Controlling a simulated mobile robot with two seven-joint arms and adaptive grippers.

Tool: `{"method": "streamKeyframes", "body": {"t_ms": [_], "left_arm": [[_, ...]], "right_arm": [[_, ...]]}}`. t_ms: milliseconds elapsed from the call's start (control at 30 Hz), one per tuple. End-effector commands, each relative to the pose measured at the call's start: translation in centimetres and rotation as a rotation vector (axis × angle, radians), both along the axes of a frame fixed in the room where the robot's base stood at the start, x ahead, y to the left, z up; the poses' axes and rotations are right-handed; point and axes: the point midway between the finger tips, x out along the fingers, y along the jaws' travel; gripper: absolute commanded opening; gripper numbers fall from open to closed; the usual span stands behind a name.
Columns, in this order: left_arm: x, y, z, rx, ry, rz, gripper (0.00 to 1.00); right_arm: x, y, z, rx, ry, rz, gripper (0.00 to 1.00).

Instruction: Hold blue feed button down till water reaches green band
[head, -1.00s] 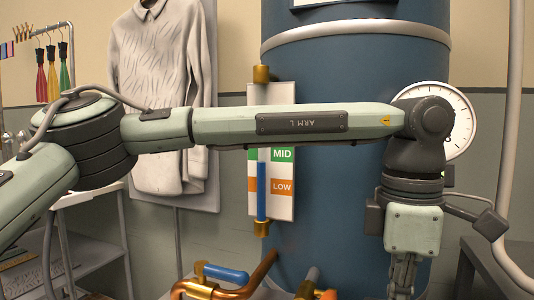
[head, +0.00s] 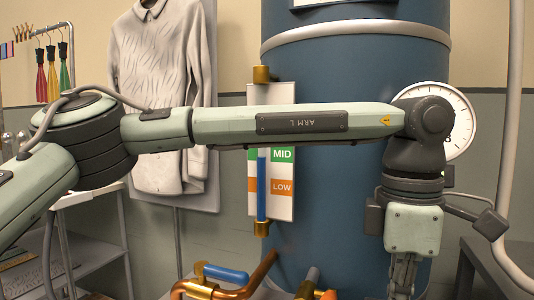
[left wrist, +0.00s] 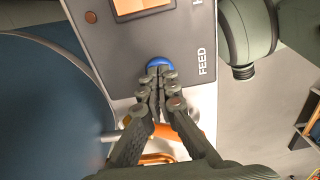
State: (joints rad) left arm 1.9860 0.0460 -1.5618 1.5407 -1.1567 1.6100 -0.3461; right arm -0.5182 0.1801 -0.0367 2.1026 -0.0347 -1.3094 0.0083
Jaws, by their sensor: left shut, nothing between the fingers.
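The blue feed button (left wrist: 159,63) sits on a grey panel marked FEED in the left wrist view. My left gripper (left wrist: 160,74) is shut and empty, its fingertips against the button's near edge. How far the button is pressed cannot be told. In the head view my left gripper (head: 403,277) points down at the bottom edge, and the button is not visible. The sight gauge's blue water column (head: 262,190) stands past the orange LOW band (head: 282,187), its top level with the lower part of the green MID band (head: 283,154).
A large blue tank (head: 330,210) stands behind the gauge. Copper pipes and a blue-handled valve (head: 226,274) are at the bottom. A round dial (head: 462,120) is partly behind my arm. A pale shirt (head: 165,170) hangs at the left.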

Motion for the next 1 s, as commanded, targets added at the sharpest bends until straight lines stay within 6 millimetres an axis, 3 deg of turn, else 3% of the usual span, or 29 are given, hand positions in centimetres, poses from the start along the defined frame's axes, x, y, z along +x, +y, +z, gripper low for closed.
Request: {"method": "streamKeyframes", "body": {"t_ms": [500,733,1000], "left_arm": [[0.0,0.0,8.0,-0.001,0.000,0.000,0.00],[0.0,0.0,9.8,0.000,0.000,0.000,0.00],[0.0,0.0,9.9,0.000,0.000,0.000,0.00]], "right_arm": [[0.0,0.0,5.6,-0.001,0.000,-0.001,0.00],[0.0,-0.1,5.1,-0.001,0.000,-0.001,0.00],[0.0,-0.1,5.1,-0.001,0.000,-0.001,0.00]]}}
